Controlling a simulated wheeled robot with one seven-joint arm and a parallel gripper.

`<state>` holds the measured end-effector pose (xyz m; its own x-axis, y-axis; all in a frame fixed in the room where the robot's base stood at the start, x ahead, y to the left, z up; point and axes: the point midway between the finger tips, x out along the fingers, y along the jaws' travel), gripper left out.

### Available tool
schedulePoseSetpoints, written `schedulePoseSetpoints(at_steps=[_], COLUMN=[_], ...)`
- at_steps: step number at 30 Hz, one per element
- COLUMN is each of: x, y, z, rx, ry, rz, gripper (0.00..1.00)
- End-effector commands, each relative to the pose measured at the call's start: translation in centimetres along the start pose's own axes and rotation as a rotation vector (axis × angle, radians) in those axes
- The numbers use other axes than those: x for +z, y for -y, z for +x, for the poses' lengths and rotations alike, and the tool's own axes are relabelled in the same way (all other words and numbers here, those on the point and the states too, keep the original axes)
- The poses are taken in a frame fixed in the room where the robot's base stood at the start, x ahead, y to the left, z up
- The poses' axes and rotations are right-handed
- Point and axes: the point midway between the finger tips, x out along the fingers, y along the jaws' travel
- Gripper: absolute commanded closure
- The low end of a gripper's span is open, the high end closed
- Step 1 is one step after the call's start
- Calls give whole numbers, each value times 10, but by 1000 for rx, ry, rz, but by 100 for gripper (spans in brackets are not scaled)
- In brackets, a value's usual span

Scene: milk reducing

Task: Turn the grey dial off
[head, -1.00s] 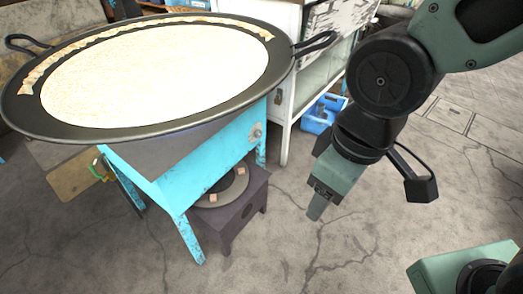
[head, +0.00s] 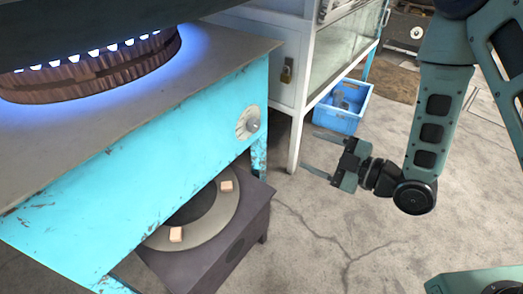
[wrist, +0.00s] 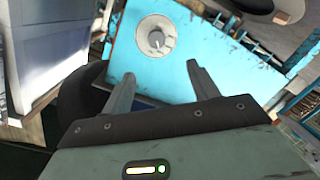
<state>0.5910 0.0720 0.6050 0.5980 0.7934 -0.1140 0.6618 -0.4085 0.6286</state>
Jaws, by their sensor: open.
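The grey dial (head: 248,122) sits on the right end of the turquoise stove's front panel (head: 150,178). In the wrist view the dial (wrist: 156,40) shows as a round grey plate with a raised knob, above and between my fingertips. My gripper (head: 316,152) is open and empty, to the right of the dial and apart from it, with its fingers pointing left. Both fingers of my gripper (wrist: 160,75) show in the wrist view. A ring of blue flame (head: 88,62) burns on the stove top under the dark pan (head: 110,20).
A dark low burner box (head: 215,250) with small blocks on it stands under the stove. A blue crate (head: 340,118) lies behind my gripper beside a white cabinet (head: 270,62). The cracked floor (head: 330,240) in front is clear.

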Motion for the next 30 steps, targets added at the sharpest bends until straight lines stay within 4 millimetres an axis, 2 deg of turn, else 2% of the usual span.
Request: schedulePoseSetpoints(at_steps=[1, 7, 14, 30], x=[13, 17, 14, 16], y=[10, 9, 7, 6], z=[-3, -8, 21, 44], rx=[25, 84, 87, 86], ry=[-23, -77, -84, -82], rz=[-1, -13, -17, -17], gripper=[40, 40, 40, 40])
